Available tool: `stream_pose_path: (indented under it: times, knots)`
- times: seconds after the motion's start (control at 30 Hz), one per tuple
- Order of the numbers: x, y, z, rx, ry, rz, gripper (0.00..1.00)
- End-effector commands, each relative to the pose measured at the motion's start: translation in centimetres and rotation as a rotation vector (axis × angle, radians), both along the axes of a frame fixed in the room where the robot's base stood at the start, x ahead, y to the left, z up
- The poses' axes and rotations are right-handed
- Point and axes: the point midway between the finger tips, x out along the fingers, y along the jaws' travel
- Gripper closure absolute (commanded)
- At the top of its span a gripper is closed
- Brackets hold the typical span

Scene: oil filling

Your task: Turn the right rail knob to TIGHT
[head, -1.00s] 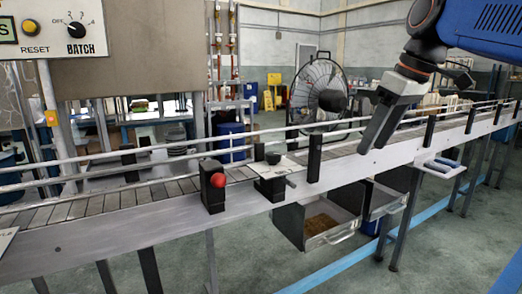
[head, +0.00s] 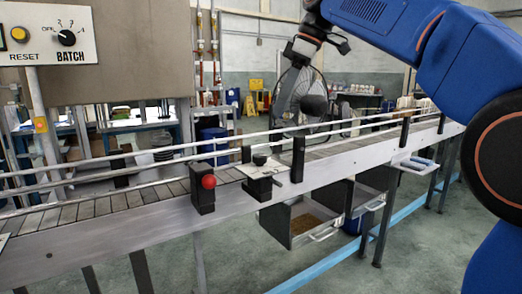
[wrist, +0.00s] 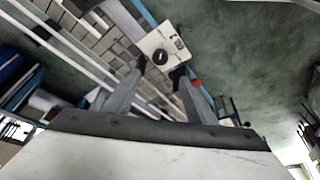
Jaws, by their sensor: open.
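A black round knob (head: 260,160) sits on a white plate (head: 248,170) at the conveyor's near rail, right of a red ball-topped black post. In the wrist view the knob (wrist: 160,57) shows between and just past my fingertips, on the white plate (wrist: 172,32). The plate carries small dark markings too small to read, and I cannot tell where the knob points. My gripper (wrist: 159,70) is open and empty, its two fingers apart and not visibly touching the knob. In the head view it is small, above the rail in front of the fan.
The red ball (head: 208,182) on its black post stands left of the knob. A black rail post (head: 298,158) stands close on the right. Guide rails run along the belt behind. An open drawer (head: 305,232) hangs below the conveyor. A control panel (head: 45,35) is at upper left.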

Motion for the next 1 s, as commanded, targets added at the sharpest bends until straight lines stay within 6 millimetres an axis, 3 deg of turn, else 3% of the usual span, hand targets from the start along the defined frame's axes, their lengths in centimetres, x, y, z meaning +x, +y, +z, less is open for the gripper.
stream_pose_path:
  times: [0.6,0.8,1.0]
  knots:
    - [0.7,4.1,-10.0,-0.001,0.002,0.001,0.50]
    - [0.9,5.0,-12.2,0.000,0.001,0.000,0.50]
    - [1.0,5.3,-13.0,0.000,-0.001,-0.001,0.50]
